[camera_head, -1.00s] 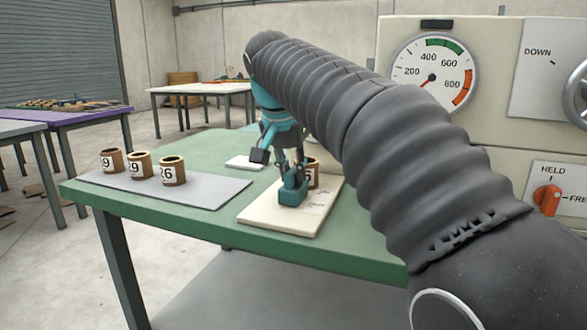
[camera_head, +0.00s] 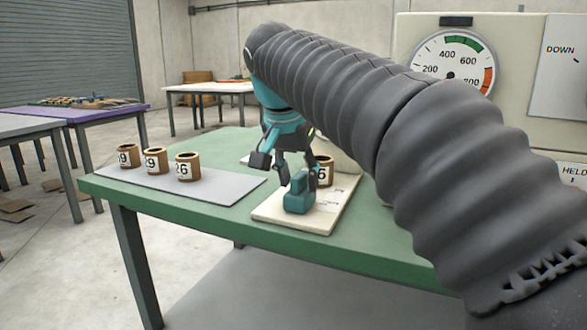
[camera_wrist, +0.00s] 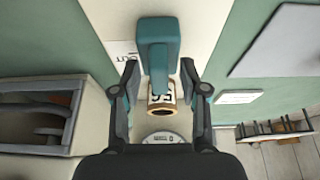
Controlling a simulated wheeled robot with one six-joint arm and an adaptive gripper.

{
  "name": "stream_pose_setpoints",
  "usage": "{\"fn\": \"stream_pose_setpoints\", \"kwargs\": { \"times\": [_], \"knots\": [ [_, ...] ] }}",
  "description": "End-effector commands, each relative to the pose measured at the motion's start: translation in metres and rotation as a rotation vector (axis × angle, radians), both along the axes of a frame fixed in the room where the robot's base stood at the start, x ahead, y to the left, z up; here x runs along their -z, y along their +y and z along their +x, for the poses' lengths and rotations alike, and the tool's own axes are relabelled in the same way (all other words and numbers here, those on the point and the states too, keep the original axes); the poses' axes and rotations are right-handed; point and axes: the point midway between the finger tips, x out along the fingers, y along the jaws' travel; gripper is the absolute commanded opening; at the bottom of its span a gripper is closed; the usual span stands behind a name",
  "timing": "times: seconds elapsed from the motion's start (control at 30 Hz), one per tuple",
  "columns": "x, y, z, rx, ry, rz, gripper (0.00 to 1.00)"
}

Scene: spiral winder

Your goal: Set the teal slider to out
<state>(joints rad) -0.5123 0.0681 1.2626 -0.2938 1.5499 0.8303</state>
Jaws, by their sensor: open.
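The teal slider (camera_head: 299,196) stands on a cream board (camera_head: 325,217) near the front of the green table. In the wrist view the slider (camera_wrist: 158,55) is beside a partly covered label (camera_wrist: 125,52) that seems to read "OUT". My gripper (camera_head: 284,172) is low over the board at the slider. In the wrist view its fingers (camera_wrist: 160,80) are apart, one to each side of the slider's lower end; I cannot tell whether they touch it. A brown spool (camera_wrist: 160,102) marked with a number is just behind the slider, between the fingers.
Several numbered spools (camera_head: 188,166) stand on a grey mat (camera_head: 222,188) at the left of the green table (camera_head: 135,192). A cream machine housing with a gauge (camera_head: 452,65) rises at the right. My arm hides much of the table's right side.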

Motion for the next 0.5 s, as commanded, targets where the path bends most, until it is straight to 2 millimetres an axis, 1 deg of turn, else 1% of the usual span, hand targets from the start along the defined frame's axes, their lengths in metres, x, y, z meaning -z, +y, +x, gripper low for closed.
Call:
{"fn": "stream_pose_setpoints", "kwargs": {
  "times": [0.17, 0.5],
  "knots": [
    [-0.014, 0.002, -0.004, -0.001, -0.003, 0.001, 0.44],
    [-0.072, 0.011, -0.026, -0.001, -0.004, 0.002, 0.44]
  ]
}}
